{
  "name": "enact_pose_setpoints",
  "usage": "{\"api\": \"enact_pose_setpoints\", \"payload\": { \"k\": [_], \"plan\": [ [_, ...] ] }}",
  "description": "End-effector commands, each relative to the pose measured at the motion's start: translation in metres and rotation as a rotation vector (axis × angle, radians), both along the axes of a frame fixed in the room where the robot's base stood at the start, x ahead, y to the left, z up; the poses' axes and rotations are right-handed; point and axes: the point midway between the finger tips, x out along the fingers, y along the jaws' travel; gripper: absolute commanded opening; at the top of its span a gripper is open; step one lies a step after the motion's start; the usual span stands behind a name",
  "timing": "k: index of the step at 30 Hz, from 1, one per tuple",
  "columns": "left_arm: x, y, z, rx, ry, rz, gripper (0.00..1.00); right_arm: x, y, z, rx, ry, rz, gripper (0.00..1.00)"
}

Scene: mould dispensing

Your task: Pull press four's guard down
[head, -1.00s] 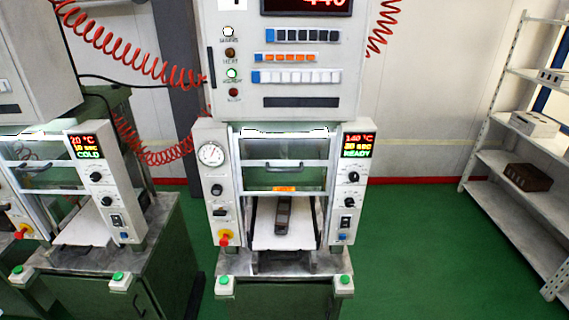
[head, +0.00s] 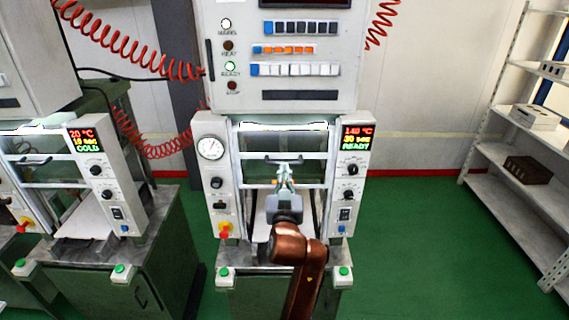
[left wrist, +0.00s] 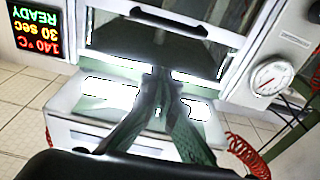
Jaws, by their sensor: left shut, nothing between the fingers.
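The press in front of me, taken to be press four, shows 140 °C, 30 sec and READY on its display (head: 357,138). Its clear guard (head: 253,143) is up, with the white platen (head: 264,208) showing below it. The guard's dark bar handle (head: 258,160) also shows in the left wrist view (left wrist: 168,21). My left gripper (head: 284,168) is in front of the guard at about handle height in the head view. Its fingers (left wrist: 157,78) are shut and empty, apart from the handle in the left wrist view. The arm hides the platen's middle. My right gripper is out of view.
A second press with a COLD display (head: 88,139) stands at left. A control cabinet (head: 288,97) is above the guard, and red coiled hoses (head: 125,55) hang nearby. Green buttons (head: 344,271) sit at the press front. A shelf rack (head: 520,190) is at right; floor between is clear.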

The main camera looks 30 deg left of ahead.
Motion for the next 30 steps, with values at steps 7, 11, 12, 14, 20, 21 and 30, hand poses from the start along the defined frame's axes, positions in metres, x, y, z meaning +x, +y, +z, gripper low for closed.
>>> {"api": "enact_pose_setpoints", "payload": {
  "k": [7, 11, 12, 14, 20, 21, 30],
  "plan": [
    [0.024, 0.014, 0.011, 0.005, -0.007, 0.004, 0.0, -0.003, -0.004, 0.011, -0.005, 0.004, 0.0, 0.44],
    [0.046, 0.028, 0.016, 0.006, -0.006, 0.003, 0.0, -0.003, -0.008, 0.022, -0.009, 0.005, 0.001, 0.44],
    [0.054, 0.032, 0.017, 0.006, -0.006, 0.002, 0.0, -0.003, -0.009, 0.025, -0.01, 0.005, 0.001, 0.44],
    [0.064, 0.039, 0.018, 0.006, -0.006, 0.003, 0.0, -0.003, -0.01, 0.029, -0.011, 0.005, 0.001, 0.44],
    [0.083, 0.05, 0.005, 0.001, -0.002, 0.001, 0.0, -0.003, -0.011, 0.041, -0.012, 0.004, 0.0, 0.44],
    [0.081, 0.049, -0.001, 0.002, -0.001, 0.002, 0.0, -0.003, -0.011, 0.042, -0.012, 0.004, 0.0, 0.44],
    [0.077, 0.046, -0.022, 0.003, -0.007, 0.002, 0.0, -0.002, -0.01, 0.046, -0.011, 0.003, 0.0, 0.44]
  ]
}}
